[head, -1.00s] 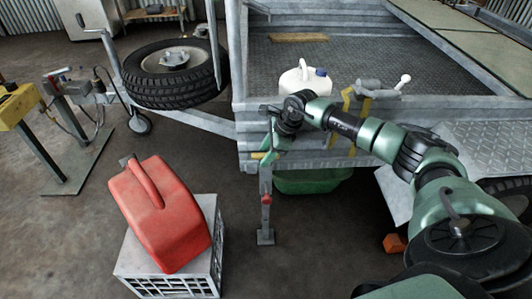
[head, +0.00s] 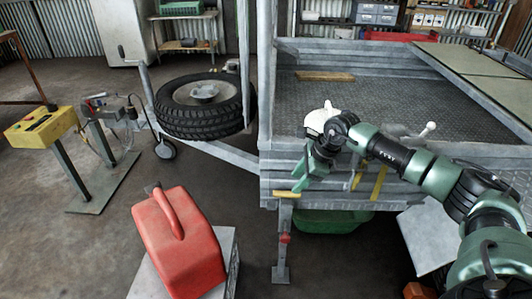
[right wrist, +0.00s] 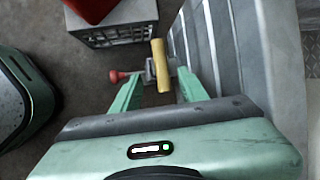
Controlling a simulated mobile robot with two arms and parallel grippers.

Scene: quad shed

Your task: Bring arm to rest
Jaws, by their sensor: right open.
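My right arm reaches in from the right in the head view. My right gripper (head: 300,180) is pointed downward just outside the trailer's front wall, with a white jug (head: 318,118) partly hidden behind the wrist. In the right wrist view the gripper's two green fingers (right wrist: 157,90) are apart. My left gripper is in neither view.
The trailer (head: 400,112) fills the centre and right. A red fuel can (head: 182,245) stands on a grey crate (head: 232,262) in front. A spare tyre (head: 190,125) and a yellow-topped stand (head: 38,127) are at left. A green tub (head: 325,221) sits under the trailer.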

